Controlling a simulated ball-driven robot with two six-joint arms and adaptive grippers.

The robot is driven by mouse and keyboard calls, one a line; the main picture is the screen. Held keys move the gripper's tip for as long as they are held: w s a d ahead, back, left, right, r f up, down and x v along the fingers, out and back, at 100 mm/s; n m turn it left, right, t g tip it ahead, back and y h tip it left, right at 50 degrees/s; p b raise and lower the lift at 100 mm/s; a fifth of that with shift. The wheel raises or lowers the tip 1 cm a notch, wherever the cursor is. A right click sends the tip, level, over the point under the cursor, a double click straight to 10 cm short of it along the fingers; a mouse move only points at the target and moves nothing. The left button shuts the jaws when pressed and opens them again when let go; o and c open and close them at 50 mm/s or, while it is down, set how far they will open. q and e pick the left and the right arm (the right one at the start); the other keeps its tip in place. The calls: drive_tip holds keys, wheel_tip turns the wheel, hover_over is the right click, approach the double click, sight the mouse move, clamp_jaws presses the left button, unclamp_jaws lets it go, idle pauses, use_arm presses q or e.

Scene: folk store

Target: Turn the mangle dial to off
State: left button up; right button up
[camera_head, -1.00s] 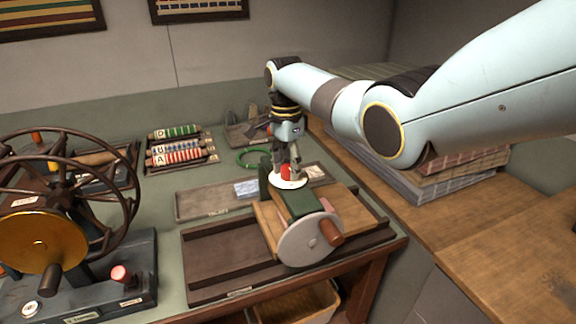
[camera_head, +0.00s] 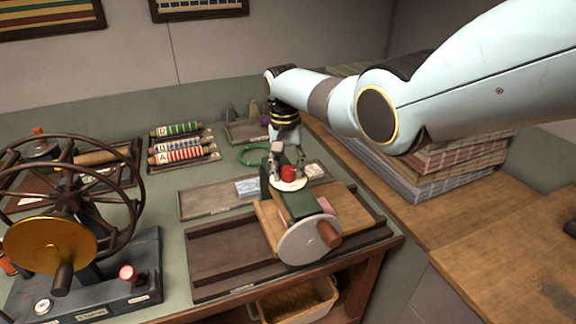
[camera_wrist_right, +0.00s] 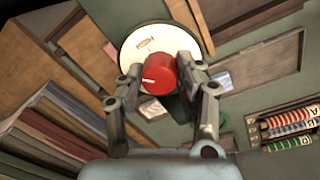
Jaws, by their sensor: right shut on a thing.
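The mangle (camera_head: 296,206) has a green body on a wooden block, a pale grey crank wheel (camera_head: 310,240) and a brown handle. On its top is a white dial plate (camera_head: 288,185) with a red knob (camera_head: 288,174). My right gripper (camera_head: 289,167) comes from above, shut on the red knob, one finger on each side. In the right wrist view the red knob (camera_wrist_right: 163,74) sits between the fingers. Its white mark points to the picture's left. The white plate (camera_wrist_right: 150,43) bears a small label that I cannot read. My left gripper is not in view.
A dark wooden tray (camera_head: 215,262) lies under and beside the mangle. A spoked wheel machine (camera_head: 65,205) stands at the left. Striped rollers (camera_head: 180,153), a green ring (camera_head: 252,154) and a shallow tray (camera_head: 205,203) lie behind. Stacked cloth (camera_head: 440,170) is at the right.

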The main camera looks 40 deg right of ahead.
drive_tip(key=n, duration=0.6)
drive_tip(key=shift+n, duration=0.3)
drive_tip(key=n, duration=0.6)
drive_tip(key=shift+t, duration=0.3)
drive_tip(key=n, duration=0.6)
drive_tip(key=shift+n, duration=0.3)
drive_tip(key=n, duration=0.6)
drive_tip(key=shift+s+n, duration=0.1)
drive_tip(key=shift+n, duration=0.2)
drive_tip(key=o, duration=1.1)
drive_tip(key=shift+o, duration=0.2)
drive_tip(key=shift+r, duration=0.1)
